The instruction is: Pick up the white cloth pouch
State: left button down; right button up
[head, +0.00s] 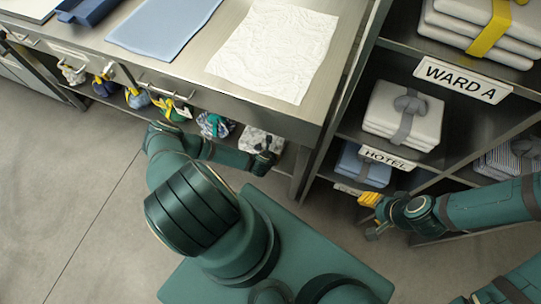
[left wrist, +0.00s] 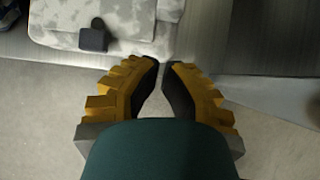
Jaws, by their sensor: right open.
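My right gripper (head: 371,213), with yellow finger pads, is open and empty in front of the shelf.
The metal table (head: 190,68) holds a white crumpled cloth (head: 275,48) and a blue cloth (head: 165,25). A dark shelf (head: 345,125) with folded stacks (head: 403,115) stands at the right. Bare floor (head: 70,190) is free at the left.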

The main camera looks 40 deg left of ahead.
aim_at(278, 143)
pick_arm(q)
jog(key=w, duration=0.2)
jog(key=w+a+b, duration=0.1)
jog(key=w, duration=0.5)
jog(key=shift+a, duration=0.4)
jog(key=shift+f+b, duration=0.5)
jog(key=shift+f, duration=0.25)
jog(key=shift+s, duration=0.1)
jog(key=shift+s+f, duration=0.1)
